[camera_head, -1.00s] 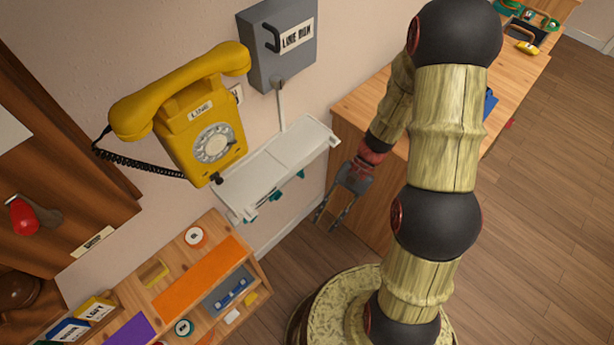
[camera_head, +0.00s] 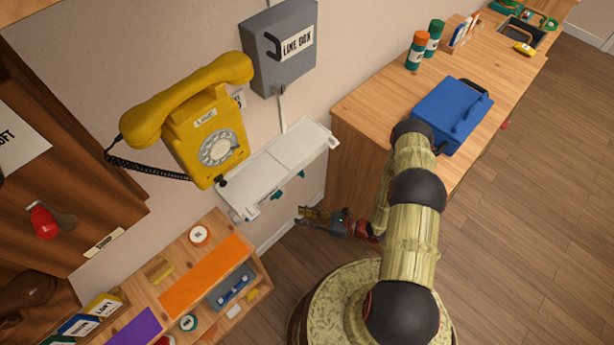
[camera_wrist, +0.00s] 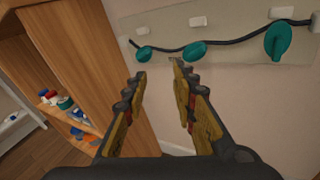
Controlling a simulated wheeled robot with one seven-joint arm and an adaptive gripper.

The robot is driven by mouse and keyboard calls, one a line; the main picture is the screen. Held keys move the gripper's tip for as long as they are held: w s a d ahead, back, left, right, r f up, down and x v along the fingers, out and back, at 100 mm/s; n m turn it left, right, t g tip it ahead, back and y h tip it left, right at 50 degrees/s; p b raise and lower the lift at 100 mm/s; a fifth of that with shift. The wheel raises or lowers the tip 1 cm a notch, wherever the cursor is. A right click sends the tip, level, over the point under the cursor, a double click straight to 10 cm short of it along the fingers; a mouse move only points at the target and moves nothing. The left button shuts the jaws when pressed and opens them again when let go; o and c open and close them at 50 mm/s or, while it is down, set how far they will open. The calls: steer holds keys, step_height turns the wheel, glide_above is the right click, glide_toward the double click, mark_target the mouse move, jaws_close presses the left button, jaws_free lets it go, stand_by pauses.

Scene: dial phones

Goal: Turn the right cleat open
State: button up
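Three teal cleats sit in a row on a pale rail (camera_wrist: 240,60) in the wrist view, with a dark cord running along them. The right cleat (camera_wrist: 277,40) is largest and stands nearly upright. The middle cleat (camera_wrist: 194,50) and left cleat (camera_wrist: 143,53) lie more slanted. My gripper (camera_wrist: 158,70) is open and empty, its fingertips below the left and middle cleats; contact cannot be told. In the head view, my gripper (camera_head: 303,214) is beside and below the white wall shelf (camera_head: 280,160). A teal cleat (camera_head: 275,196) shows there; the others are mostly hidden.
A yellow dial phone (camera_head: 205,135) and a grey line box (camera_head: 282,50) are on the wall above. A wooden desk (camera_head: 370,100) with a blue case (camera_head: 450,112) stands right. A low organizer (camera_head: 205,270) stands below left. A wooden shelf unit (camera_wrist: 75,50) is left in the wrist view.

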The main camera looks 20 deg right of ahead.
steer(key=w+d+f+m+t+h, duration=0.2)
steer(key=w+d+f+t, duration=0.1)
steer(key=w+d, duration=0.1)
steer(key=m+t+h, duration=0.2)
steer(key=t+h, duration=0.2)
glide_toward(304, 175)
steer(key=shift+b+x, duration=0.95)
steer(key=shift+x, duration=3.2)
steer(key=shift+r, duration=0.1)
steer(key=c, duration=0.3)
steer(key=c, duration=0.4)
jaws_close()
